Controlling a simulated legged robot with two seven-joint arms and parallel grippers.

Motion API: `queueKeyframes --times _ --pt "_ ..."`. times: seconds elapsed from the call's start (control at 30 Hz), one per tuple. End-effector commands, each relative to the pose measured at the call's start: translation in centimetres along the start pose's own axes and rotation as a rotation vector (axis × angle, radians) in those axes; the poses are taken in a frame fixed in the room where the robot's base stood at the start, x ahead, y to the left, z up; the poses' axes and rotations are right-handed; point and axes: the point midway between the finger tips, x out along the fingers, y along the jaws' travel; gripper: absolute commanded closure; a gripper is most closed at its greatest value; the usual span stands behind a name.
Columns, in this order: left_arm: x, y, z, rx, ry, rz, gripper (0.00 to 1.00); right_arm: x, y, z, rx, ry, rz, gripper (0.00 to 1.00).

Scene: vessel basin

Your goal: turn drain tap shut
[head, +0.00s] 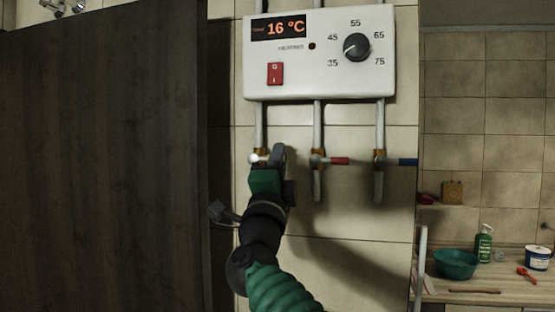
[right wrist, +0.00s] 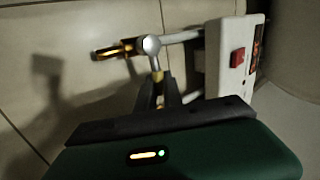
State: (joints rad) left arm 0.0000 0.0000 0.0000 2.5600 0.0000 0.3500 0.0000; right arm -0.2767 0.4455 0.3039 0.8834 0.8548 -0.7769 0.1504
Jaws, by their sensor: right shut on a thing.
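The drain tap, with a pale round end (head: 256,159), sits on the left of the pipes under the white heater. My right gripper (head: 278,155) covers much of it and comes from below. In the right wrist view the tap has a silver round head (right wrist: 151,45), a short stem and a brass fitting. My right gripper (right wrist: 166,96) is shut on the tap's stem or handle, just below that head. The dark jaws hide part of the handle. My left gripper is not in view.
The white heater (head: 320,75) hangs above, showing 16 °C, with a red switch and a dial. Beside my gripper are a red-handled tap (head: 334,160) and a blue-handled tap (head: 403,162). A dark panel (head: 105,160) stands left. A counter with a green basin (head: 456,264) is at right.

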Motion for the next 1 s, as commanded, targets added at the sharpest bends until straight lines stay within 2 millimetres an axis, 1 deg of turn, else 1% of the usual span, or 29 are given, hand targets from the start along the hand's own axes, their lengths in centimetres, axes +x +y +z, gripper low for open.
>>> queueKeyframes --times 0.03,0.1,0.3,0.73,0.77,0.9,1.0 --pt "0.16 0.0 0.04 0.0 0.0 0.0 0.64 -0.18 0.6 0.31 0.016 0.006 0.007 1.0" --pt "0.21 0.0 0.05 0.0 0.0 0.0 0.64 -0.24 0.69 0.33 0.036 0.019 0.007 1.0" --pt "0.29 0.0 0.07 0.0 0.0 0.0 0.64 -0.34 0.83 0.3 0.069 0.043 0.007 1.0" --pt "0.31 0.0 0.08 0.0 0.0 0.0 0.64 -0.37 0.94 0.3 0.077 0.048 0.009 1.0" --pt "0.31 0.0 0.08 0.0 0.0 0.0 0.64 -0.37 0.95 0.31 0.077 0.048 0.009 0.86" --pt "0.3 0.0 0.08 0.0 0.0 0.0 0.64 -0.35 0.83 0.25 0.077 0.048 0.007 0.68" --pt "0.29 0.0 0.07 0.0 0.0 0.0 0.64 -0.34 0.67 0.17 0.077 0.049 0.005 0.68"
